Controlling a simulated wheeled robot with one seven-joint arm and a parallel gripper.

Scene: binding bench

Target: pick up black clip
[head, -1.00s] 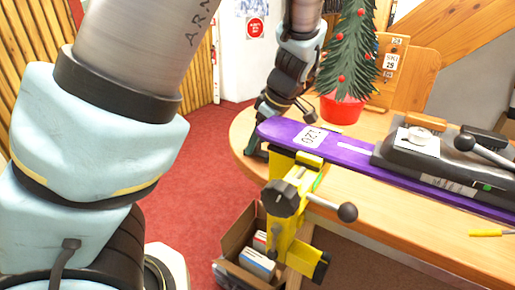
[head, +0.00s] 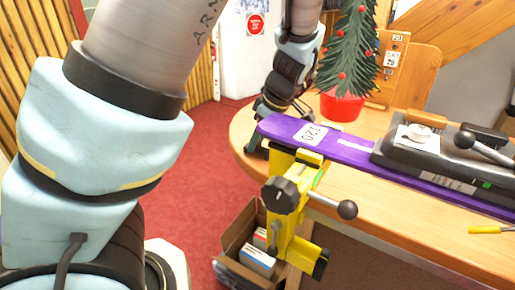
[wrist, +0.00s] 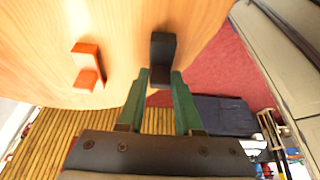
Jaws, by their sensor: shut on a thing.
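A black clip (wrist: 162,50) stands at the edge of the wooden table in the wrist view. My gripper (wrist: 160,78) has two green fingers, and their tips are shut on the near end of the clip. In the head view my gripper (head: 257,143) is low at the table's left edge, partly hidden behind the purple ski. The clip cannot be made out there.
An orange clip (wrist: 86,66) is on the table beside the black one. The purple ski (head: 345,152) lies in a yellow vise (head: 290,205). A potted small tree (head: 343,104) stands close to my wrist. A cardboard box (head: 232,262) is on the red floor.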

